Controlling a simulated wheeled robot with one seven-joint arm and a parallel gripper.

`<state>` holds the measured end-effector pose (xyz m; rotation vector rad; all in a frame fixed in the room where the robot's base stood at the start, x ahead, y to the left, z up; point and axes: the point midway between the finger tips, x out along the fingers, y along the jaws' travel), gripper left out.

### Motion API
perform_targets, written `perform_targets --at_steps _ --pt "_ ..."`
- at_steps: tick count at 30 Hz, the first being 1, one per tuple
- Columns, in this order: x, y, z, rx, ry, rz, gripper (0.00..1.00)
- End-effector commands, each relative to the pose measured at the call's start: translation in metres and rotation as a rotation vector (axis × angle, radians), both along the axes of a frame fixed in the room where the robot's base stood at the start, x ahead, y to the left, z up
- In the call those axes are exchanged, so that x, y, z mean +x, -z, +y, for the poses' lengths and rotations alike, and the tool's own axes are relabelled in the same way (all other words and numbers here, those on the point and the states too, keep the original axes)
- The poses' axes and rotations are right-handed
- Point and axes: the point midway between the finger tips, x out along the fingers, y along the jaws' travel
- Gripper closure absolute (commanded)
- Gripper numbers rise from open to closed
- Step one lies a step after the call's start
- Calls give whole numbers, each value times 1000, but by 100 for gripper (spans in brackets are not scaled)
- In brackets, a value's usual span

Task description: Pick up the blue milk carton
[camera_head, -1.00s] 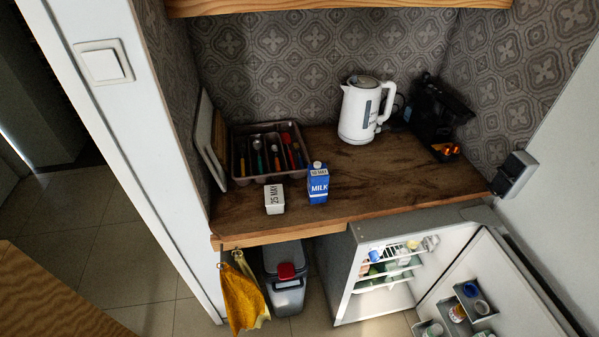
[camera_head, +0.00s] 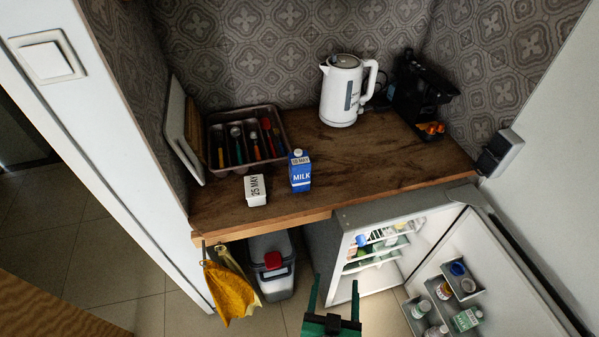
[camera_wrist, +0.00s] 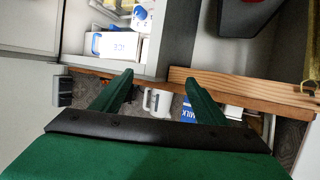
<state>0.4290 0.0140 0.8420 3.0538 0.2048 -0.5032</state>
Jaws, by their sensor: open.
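The blue milk carton (camera_head: 300,172) with a white cap stands upright on the wooden shelf near its front edge. It also shows in the wrist view (camera_wrist: 188,114), partly hidden behind a green finger. My green gripper (camera_head: 333,300) is at the bottom of the head view, in front of and below the shelf, apart from the carton. Its two fingers (camera_wrist: 160,82) are spread with nothing held between them.
A white box marked 25 MAY (camera_head: 255,190) stands just left of the carton. A cutlery tray (camera_head: 216,167), a white kettle (camera_head: 341,92) and a black coffee machine (camera_head: 418,85) stand behind. Below, the open fridge door (camera_head: 500,290) juts out.

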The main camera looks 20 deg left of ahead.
Motion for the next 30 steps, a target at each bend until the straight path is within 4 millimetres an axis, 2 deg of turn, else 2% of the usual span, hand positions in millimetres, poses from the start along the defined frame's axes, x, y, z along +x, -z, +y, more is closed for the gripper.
perform_targets --at_steps 1,6,11,15,19,24,30 --pt "19 -8 6 3 -18 -4 33" --pt "67 -28 28 7 -83 16 33" --pt "107 -55 53 12 -157 34 33" --pt "136 -85 79 12 -232 45 33" --pt "156 -115 100 9 -301 54 33" --pt "170 -147 122 1 -374 60 33" --pt "176 -163 134 -4 -413 66 33"
